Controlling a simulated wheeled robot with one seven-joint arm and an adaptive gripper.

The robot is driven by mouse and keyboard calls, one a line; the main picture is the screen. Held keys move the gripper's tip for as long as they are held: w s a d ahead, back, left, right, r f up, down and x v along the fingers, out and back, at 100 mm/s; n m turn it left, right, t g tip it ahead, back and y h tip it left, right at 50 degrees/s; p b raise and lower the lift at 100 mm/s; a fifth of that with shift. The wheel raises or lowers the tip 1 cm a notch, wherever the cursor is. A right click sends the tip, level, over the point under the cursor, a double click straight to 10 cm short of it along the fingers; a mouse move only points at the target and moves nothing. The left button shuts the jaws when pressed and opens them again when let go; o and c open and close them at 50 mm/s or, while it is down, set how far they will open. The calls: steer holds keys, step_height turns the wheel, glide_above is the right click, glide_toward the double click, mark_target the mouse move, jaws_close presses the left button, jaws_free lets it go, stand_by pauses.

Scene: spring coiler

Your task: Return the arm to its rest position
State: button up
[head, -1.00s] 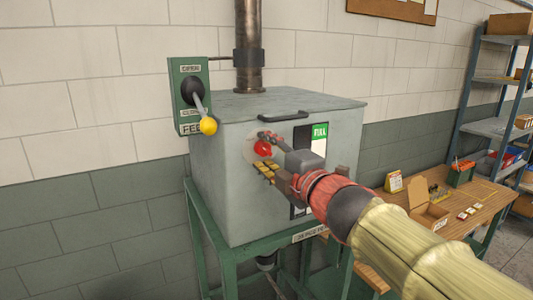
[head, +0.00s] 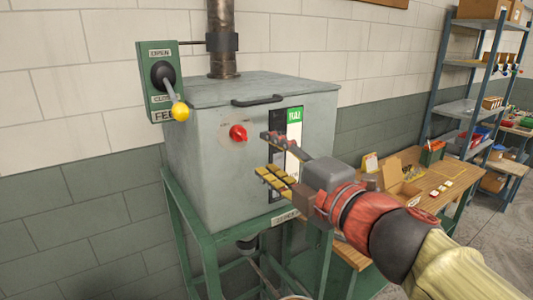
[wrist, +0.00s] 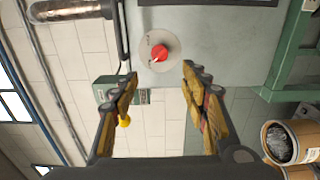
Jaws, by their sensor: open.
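My gripper (head: 268,157) is open and empty in the head view, a short way in front of the grey machine box. In the wrist view my gripper (wrist: 158,88) shows its two fingers spread apart with nothing between them. A red knob (head: 238,132) sits on the front of the grey machine (head: 200,150), left of and apart from the fingertips. The red knob also shows in the wrist view (wrist: 159,53), beyond the fingertips on a pale round plate. My arm reaches in from the lower right and hides part of the machine's front.
A green stand (head: 185,240) carries the machine. A wooden bench (head: 445,190) with small boxes and a metal shelf (head: 460,108) stand at right. Barrels (wrist: 290,143) show in the wrist view.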

steer(key=shift+w, duration=0.1)
steer(key=w+d+f+m+h, duration=0.3)
steer(key=d+f+m+h, duration=0.45)
steer(key=d+m, duration=0.3)
steer(key=s+d+f+m+g+h, duration=0.2)
steer(key=s+d+f+m+h, duration=0.2)
steer(key=d+f+m, duration=0.3)
steer(key=s+d+f+m+g+y+b, duration=0.1)
steer(key=s+f+m+g, duration=0.6)
steer(key=s+f, duration=1)
steer(key=shift+s+d+f, duration=0.3)
steer(key=shift+s, duration=0.35)
steer(key=shift+m+y, duration=0.25)
steer(key=shift+c, duration=0.5)
